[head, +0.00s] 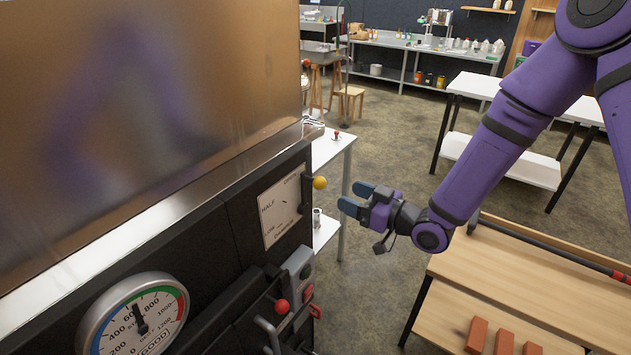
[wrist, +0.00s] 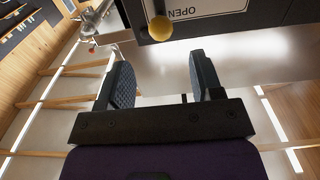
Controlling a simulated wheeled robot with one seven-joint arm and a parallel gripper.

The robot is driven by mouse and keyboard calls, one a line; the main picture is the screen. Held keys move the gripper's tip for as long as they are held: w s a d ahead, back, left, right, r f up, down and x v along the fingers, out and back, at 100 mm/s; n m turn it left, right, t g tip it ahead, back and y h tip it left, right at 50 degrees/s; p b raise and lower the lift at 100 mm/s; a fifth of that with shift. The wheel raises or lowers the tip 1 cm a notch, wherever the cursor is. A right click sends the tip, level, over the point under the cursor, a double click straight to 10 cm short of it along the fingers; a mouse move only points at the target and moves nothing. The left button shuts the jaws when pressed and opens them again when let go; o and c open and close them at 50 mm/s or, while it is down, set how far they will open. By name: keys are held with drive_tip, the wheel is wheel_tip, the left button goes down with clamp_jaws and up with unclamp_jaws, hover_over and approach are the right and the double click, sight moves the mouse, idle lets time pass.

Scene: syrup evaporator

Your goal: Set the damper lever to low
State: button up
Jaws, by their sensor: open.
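The damper plate (head: 282,210) is white, on the evaporator's dark front, with HALF and LOW readable and a partly hidden label at its upper right. The yellow ball knob (head: 319,183) of the damper lever sits at that upper right corner. In the wrist view the yellow knob (wrist: 160,29) is beside the upside-down word OPEN on the plate (wrist: 213,7). My gripper (head: 356,197) is open and empty, to the right of the knob and apart from it. In the wrist view the knob lies beyond my open fingers (wrist: 164,78), roughly between them. The lever's rod is mostly hidden.
Below the plate are a red knob (head: 281,306) on handles and a round gauge (head: 133,320). A white table (head: 333,148) stands behind the evaporator's corner. A wooden bench (head: 520,285) with red bricks is at lower right. Open floor lies between.

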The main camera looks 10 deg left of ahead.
sight(314, 181)
drive_tip(key=x, duration=1)
drive_tip(key=shift+a, duration=0.35)
drive_tip(key=shift+c, duration=0.2)
clamp_jaws()
